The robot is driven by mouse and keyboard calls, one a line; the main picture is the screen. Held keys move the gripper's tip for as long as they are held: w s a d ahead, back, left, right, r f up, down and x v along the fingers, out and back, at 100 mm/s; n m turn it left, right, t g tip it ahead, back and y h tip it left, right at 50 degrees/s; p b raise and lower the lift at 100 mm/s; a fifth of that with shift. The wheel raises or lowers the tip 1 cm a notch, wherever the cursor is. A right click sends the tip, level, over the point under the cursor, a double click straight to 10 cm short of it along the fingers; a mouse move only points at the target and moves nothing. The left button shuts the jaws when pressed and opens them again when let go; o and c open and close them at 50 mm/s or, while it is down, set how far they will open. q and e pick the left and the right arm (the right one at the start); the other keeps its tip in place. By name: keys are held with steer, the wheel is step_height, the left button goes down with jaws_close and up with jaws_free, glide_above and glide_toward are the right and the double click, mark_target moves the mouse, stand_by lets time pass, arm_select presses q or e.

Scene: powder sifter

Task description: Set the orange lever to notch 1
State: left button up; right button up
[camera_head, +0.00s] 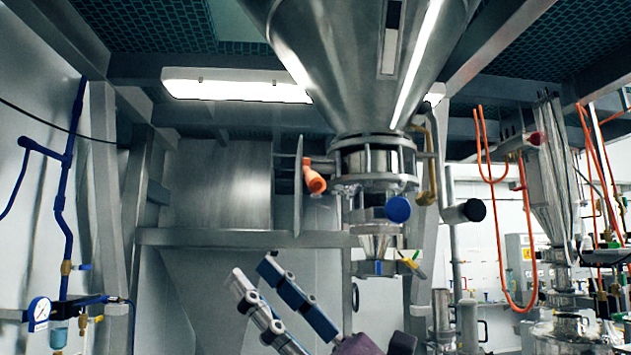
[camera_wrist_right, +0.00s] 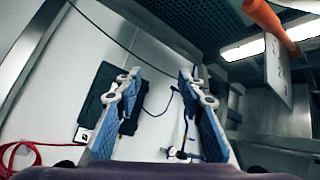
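The orange lever (camera_head: 314,178) hangs from a rod beside the sifter's neck, under the big metal hopper. An upright notch plate (camera_head: 298,186) stands just left of it, nearly edge-on. In the right wrist view the orange lever (camera_wrist_right: 268,20) is at the top right, in front of the plate (camera_wrist_right: 278,70), which bears small dark marks I cannot read clearly. I cannot tell which notch the lever is in. My right gripper (camera_head: 253,271) is below and left of the lever, apart from it. Its blue-padded fingers (camera_wrist_right: 161,74) are spread and empty. My left gripper is out of view.
The steel hopper (camera_head: 355,50) fills the top centre. A blue knob (camera_head: 398,209) and a black knob (camera_head: 474,210) stick out right of the lever. A horizontal beam (camera_head: 230,238) runs behind my right gripper. The space between gripper and lever looks clear.

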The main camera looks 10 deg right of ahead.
mark_target(315, 181)
steer(key=a+r+n+g+h, duration=0.2)
steer(key=a+r+n+h, duration=0.4)
steer(key=n, duration=0.7)
steer(key=w+d+r+t+h, duration=0.2)
steer(key=d+r+t+h, duration=0.3)
steer(key=d, duration=0.3)
steer(key=w+d+r+t+h, duration=0.1)
steer(key=d+r+t+h, duration=0.4)
steer(key=d, duration=0.4)
steer(key=shift+n+g+h, duration=0.4)
steer(key=shift+g+h, duration=0.1)
steer(key=shift+g, duration=0.1)
steer(key=p+x, duration=0.1)
steer(key=x, duration=0.1)
steer(key=p+x, duration=0.1)
steer(key=x, duration=0.1)
steer(key=p+x, duration=0.1)
steer(key=x, duration=0.1)
steer(key=shift+w+a+f, duration=0.2)
steer(key=shift+w+f, duration=0.1)
steer(key=shift+w, duration=0.1)
steer(key=shift+w+a+f+p, duration=0.1)
steer(key=shift+w+a+p, duration=0.25)
steer(key=shift+w, duration=0.2)
steer(key=shift+d, duration=0.1)
jaws_close()
